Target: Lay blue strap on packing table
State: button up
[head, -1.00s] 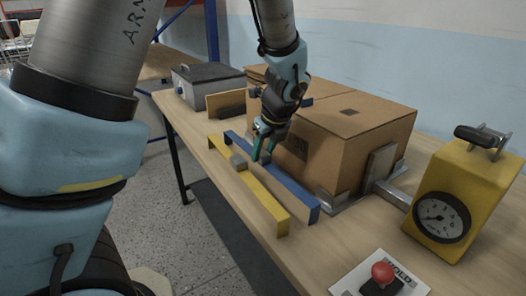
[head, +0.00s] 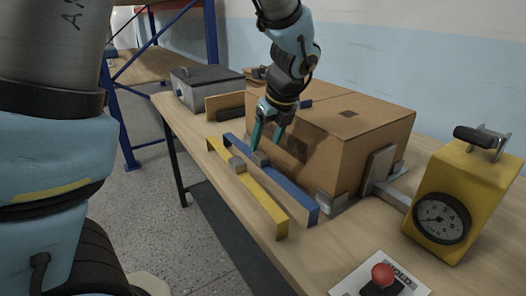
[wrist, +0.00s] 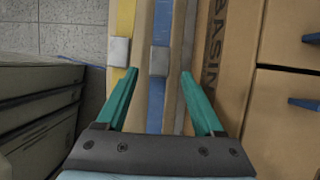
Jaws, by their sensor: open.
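The blue strap (head: 288,190) is a long flat bar with bent-down ends and a grey buckle (head: 261,158). It sits along the near side of the cardboard boxes, on the packing table (head: 330,245). My gripper (head: 265,145) is open just above the buckle, fingers pointing down. In the wrist view the blue strap (wrist: 157,105) runs between the two green fingers of my gripper (wrist: 159,72), with clear gaps on both sides. The buckle lies just past the fingertips in that view. Nothing is held.
A yellow strap (head: 258,195) with its own grey buckle lies parallel, nearer the table's front edge. Cardboard boxes (head: 370,145) stand close behind the blue strap. A yellow gauge (head: 440,210) and a red button (head: 382,275) stand at the right; a grey case (head: 205,90) stands at the back left.

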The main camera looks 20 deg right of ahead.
jog(key=v, duration=0.6)
jog(key=a+f+n+g, duration=0.1)
jog(key=a+f+n, duration=0.2)
jog(key=a+n, duration=0.7)
jog(key=a+f+n+g, duration=0.1)
jog(key=a+f+n, duration=0.2)
jog(key=a+n, duration=0.7)
jog(key=a+f+n+g+h, duration=0.1)
jog(key=a+f+n, duration=0.2)
jog(key=a+n, duration=0.8)
jog(key=shift+w+n, duration=0.2)
jog(key=shift+n, duration=0.7)
jog(key=shift+f, duration=0.1)
